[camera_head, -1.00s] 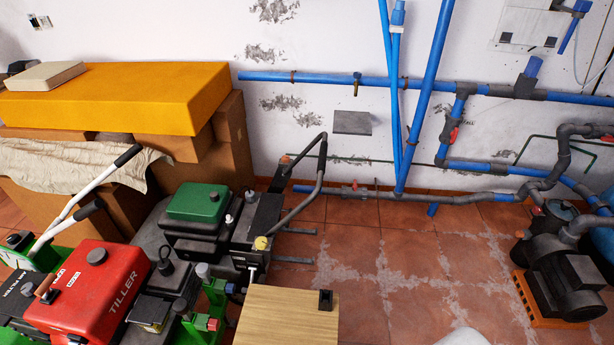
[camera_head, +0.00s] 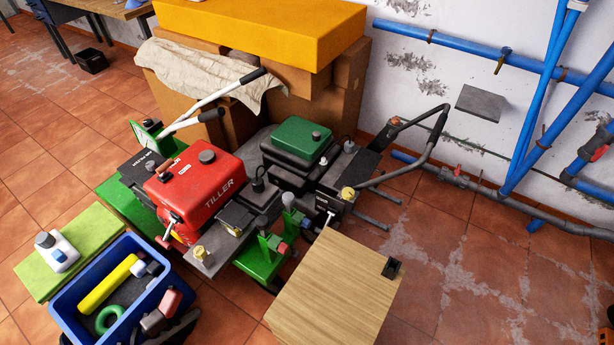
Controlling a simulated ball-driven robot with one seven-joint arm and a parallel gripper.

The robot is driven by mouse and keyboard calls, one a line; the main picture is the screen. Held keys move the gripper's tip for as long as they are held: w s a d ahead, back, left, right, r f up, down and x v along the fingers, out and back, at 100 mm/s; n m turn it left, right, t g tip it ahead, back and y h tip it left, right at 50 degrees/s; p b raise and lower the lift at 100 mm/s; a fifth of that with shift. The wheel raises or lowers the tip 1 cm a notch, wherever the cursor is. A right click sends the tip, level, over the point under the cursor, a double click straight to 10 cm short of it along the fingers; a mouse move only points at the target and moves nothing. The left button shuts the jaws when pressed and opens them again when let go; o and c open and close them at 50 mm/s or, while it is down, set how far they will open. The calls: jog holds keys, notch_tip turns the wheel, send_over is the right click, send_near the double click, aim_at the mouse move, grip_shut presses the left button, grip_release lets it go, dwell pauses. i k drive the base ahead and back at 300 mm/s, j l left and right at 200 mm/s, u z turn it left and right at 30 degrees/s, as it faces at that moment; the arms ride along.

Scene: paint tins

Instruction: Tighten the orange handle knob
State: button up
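A red tiller (camera_head: 205,190) stands in the middle left, with white handlebars (camera_head: 210,105) that have black grips. A small orange-brown piece (camera_head: 166,168) sticks up at its left end. A green-topped machine (camera_head: 298,140) stands behind it, with a dark grey handlebar (camera_head: 436,130) on its right. A small orange-brown spot shows near the far base of this handlebar (camera_head: 394,122). I cannot tell whether either is the orange handle knob, or how tight it is. My gripper is not in view.
A wooden-topped box (camera_head: 335,285) stands in front of the machines. A blue crate (camera_head: 75,295) of items and a green board (camera_head: 70,250) lie at lower left. A yellow-topped stack (camera_head: 265,30) and blue pipes (camera_head: 470,52) line the back. Tiled floor (camera_head: 470,270) is open at right.

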aim_at(395, 120)
jog(key=i+l+u, duration=0.1)
jog(key=i+l, duration=0.55)
jog(key=l, duration=0.2)
jog(key=i+l+u, duration=0.15)
jog(key=i+l, duration=0.15)
jog(key=i+l+u, duration=0.1)
jog(key=i+l, duration=0.2)
jog(key=l, duration=0.3)
jog(key=i+l, duration=0.25)
jog(key=l, duration=0.25)
jog(key=i+l+u, duration=0.15)
jog(key=i+l, duration=0.15)
jog(key=l, duration=0.15)
jog(key=i+l+u, duration=0.1)
jog(key=i+l, duration=0.15)
jog(key=l, duration=0.3)
jog(key=i+l, duration=0.2)
jog(key=l, duration=0.3)
jog(key=i+j, duration=0.4)
jog(key=i+u, duration=0.05)
